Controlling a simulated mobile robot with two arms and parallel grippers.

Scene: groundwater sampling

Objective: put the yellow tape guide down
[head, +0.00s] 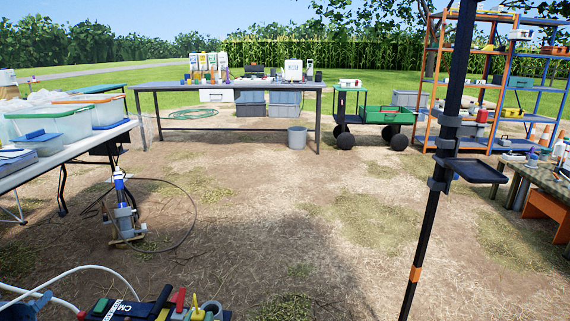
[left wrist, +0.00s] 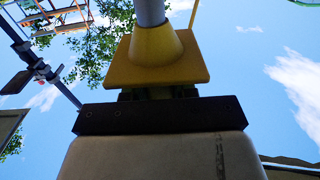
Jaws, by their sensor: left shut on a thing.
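The yellow tape guide (left wrist: 160,60) fills the upper middle of the left wrist view. It is a square plate with a cone-shaped collar, and a grey tube (left wrist: 151,10) rises from the collar. My left gripper (left wrist: 158,93) is shut on the guide, just beyond its dark crossbar. The guide is held with sky behind it. In the head view a small yellow piece (head: 198,313) shows at the bottom edge among coloured things; I cannot tell if it is the guide. My right gripper is not in view.
A white table with bins (head: 60,121) stands at the left. A pump-like device (head: 124,215) with a dark hose stands on the ground. A long table (head: 235,86) and a green cart (head: 388,114) stand behind. A black pole (head: 440,170) with a tray stands right. The middle ground is clear.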

